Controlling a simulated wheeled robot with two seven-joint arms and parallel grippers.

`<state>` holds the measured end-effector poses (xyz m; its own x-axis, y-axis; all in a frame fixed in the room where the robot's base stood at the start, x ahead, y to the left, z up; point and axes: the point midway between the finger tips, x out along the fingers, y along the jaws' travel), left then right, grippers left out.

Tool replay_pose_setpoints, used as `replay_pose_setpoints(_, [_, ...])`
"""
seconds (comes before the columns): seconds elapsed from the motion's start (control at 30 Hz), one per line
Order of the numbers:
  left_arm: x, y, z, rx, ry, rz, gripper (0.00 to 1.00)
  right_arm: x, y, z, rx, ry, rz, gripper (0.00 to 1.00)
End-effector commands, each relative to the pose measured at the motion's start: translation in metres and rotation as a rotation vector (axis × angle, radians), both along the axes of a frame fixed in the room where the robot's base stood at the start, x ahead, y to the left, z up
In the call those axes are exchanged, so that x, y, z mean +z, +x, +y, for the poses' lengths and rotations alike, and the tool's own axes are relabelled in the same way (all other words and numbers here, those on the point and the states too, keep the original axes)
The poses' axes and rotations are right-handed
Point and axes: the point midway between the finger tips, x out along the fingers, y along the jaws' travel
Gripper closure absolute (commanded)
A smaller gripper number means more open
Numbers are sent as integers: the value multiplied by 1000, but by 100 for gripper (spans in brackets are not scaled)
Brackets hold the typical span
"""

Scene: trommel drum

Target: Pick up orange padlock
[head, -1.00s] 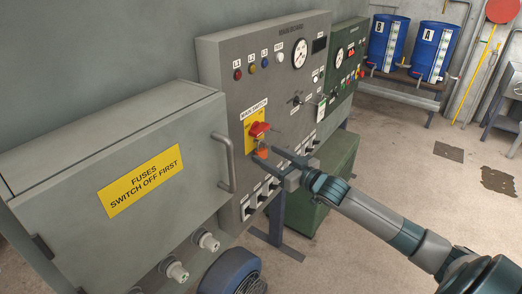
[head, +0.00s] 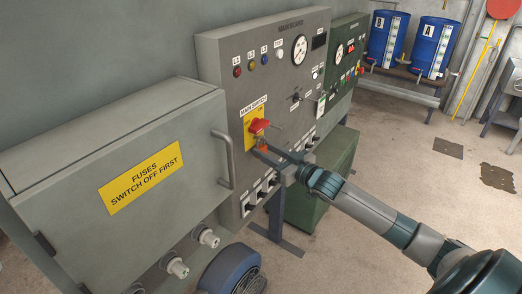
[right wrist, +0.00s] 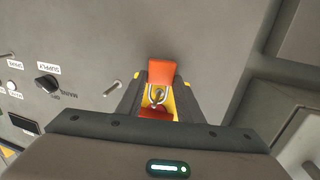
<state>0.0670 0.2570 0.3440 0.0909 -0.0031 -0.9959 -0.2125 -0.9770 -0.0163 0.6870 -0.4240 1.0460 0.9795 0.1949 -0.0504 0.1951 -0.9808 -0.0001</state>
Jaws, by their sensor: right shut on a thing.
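The orange padlock (right wrist: 161,72) sits between the fingers of my right gripper (right wrist: 159,86) in the right wrist view. Its metal shackle (right wrist: 157,97) reaches toward the red main switch handle (right wrist: 155,113); I cannot tell whether it passes through it. In the head view my right gripper (head: 262,150) is shut on the padlock (head: 262,143), just below the red switch handle (head: 259,126) on its yellow plate (head: 250,134). The fingers partly hide the padlock there. My left gripper is not in view.
The grey main board (head: 217,103) stands behind the padlock, with lamps, knobs and a gauge. A metal peg (right wrist: 113,88) sticks out near my right gripper. The fuse box (head: 65,180) with its grey handle (head: 222,160) juts out at left. Open floor lies at right.

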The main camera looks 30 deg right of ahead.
Motion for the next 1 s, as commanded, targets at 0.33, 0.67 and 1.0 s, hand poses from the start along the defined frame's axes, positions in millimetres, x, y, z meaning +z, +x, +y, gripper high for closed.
replay_pose_setpoints(0.33, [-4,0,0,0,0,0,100,6,0,0,1,0,-3,92])
replay_pose_setpoints(0.67, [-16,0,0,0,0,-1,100,13,-21,-4,0,-1,0,92])
replay_pose_setpoints(1.0, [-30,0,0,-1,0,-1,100,11,-73,-15,0,1,2,92])
